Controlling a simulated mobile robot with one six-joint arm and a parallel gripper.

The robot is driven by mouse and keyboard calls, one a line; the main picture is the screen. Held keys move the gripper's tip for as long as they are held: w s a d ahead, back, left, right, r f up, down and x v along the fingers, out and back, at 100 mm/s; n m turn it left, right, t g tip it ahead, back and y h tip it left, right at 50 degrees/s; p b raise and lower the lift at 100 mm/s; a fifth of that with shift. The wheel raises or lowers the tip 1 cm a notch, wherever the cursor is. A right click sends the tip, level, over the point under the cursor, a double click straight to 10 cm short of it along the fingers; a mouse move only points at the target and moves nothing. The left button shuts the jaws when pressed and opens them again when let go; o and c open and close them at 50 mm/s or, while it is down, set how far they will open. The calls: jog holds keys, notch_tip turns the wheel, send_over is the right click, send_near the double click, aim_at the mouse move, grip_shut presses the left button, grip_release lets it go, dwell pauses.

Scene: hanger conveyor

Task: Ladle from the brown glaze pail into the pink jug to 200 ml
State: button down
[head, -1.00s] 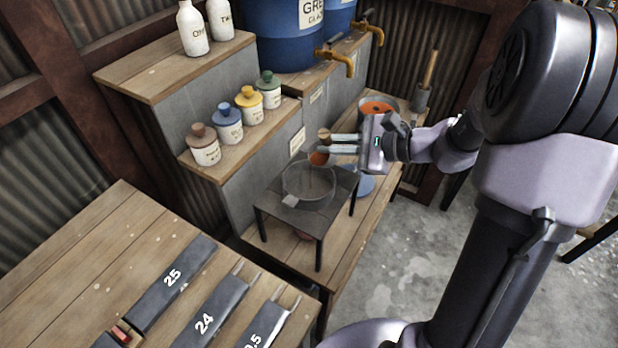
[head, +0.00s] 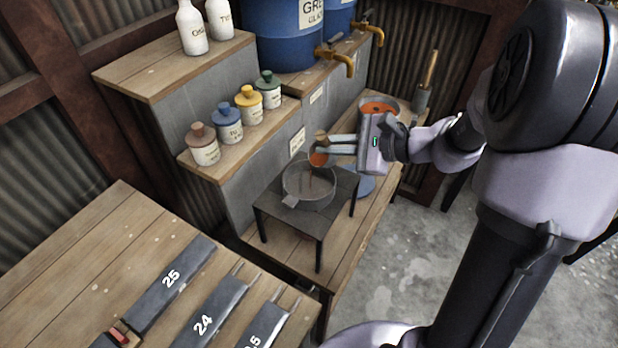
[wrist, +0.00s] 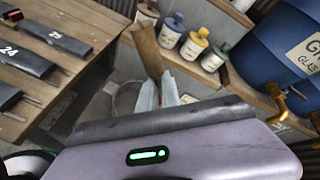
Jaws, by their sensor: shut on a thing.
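My gripper (head: 330,144) is shut on the ladle, whose wooden handle end (head: 321,136) shows at the fingertips. Its bowl (head: 318,159), with orange-brown glaze on it, is over the far side of a round transparent vessel (head: 309,186) on a small dark stand. In the wrist view, the wooden handle (wrist: 147,52) rises between the fingers (wrist: 160,92); the bowl is hidden there. The pail (head: 361,119) of orange-brown glaze stands behind my gripper and is partly covered by it. I cannot make out the pink jug clearly; the space under the stand is dark.
The dark stand (head: 279,213) is on a wooden bench. A blue round thing (head: 364,183) lies behind it. Several lidded jars (head: 228,124) line the shelf at left. Blue barrels (head: 290,40) with brass taps stand at the back. A numbered-slat table (head: 90,245) is in front.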

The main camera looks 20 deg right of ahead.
jog(key=shift+s+a+f+n+h+b, duration=0.2)
jog(key=shift+a+n+h+b, duration=0.2)
jog(key=shift+b, duration=0.5)
jog(key=shift+s+a+f+n+h+b, duration=0.15)
jog(key=shift+a+n+h+b, duration=0.25)
jog(key=shift+b, duration=0.5)
dwell(1.4)
jog(key=shift+s+a+f+n+t+h+b, duration=0.25)
jog(key=shift+a+f+h+b, duration=0.2)
jog(key=shift+b, duration=0.9)
jog(key=shift+s+a+f+n+t+h+b, duration=0.15)
jog(key=shift+a+f+n+h+b, duration=0.3)
jog(key=shift+b, duration=0.9)
dwell(1.7)
